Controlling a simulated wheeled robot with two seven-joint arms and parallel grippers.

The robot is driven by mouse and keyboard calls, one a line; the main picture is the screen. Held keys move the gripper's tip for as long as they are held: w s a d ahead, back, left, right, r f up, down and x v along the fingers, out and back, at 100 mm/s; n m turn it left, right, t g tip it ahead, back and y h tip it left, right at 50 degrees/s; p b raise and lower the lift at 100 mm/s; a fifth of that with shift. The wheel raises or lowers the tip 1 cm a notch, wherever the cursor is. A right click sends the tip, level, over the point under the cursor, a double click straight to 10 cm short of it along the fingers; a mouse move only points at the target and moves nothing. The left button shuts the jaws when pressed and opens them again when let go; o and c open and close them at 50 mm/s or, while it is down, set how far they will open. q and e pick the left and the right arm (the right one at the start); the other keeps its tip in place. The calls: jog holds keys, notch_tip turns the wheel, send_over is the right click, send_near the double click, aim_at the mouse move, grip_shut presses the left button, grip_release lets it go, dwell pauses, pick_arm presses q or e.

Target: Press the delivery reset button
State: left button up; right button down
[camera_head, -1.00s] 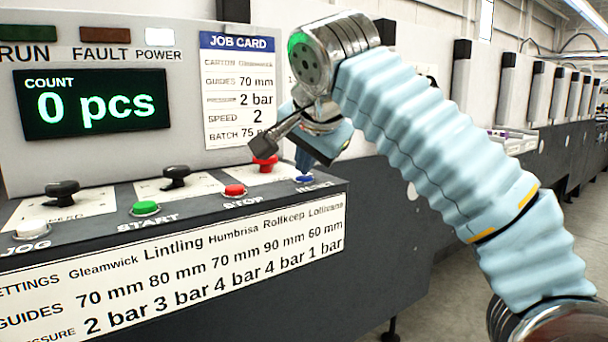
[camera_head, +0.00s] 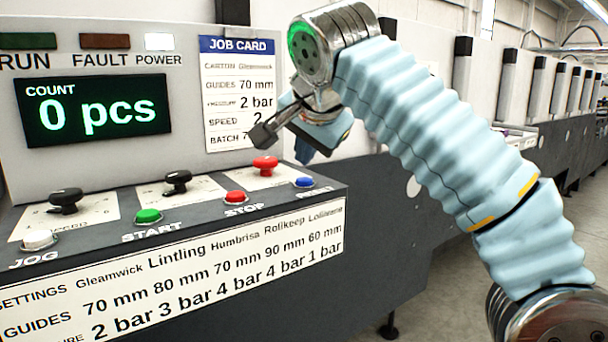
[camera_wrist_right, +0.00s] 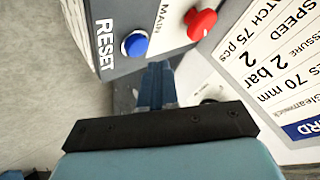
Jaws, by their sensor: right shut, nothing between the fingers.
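The blue reset button (camera_head: 303,182) sits at the right end of the sloped control panel, above the RESET label. It also shows in the right wrist view (camera_wrist_right: 135,44), beside the RESET lettering. My right gripper (camera_head: 304,156) is shut and empty, its blue fingertips pointing down. It hangs above and behind the button, apart from it. In the right wrist view the closed fingers (camera_wrist_right: 157,82) point toward the panel edge near the blue button, with a visible gap. My left gripper is not in view.
A red knob (camera_head: 265,165) stands close to the fingertips. The red stop button (camera_head: 235,197), green start button (camera_head: 148,216), white jog button (camera_head: 40,239) and black knobs (camera_head: 66,200) share the panel. The count display (camera_head: 92,108) reads 0 pcs.

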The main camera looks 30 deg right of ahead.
aim_at(306, 181)
jog(key=shift+r+p, duration=1.6)
jog(key=shift+r, duration=0.55)
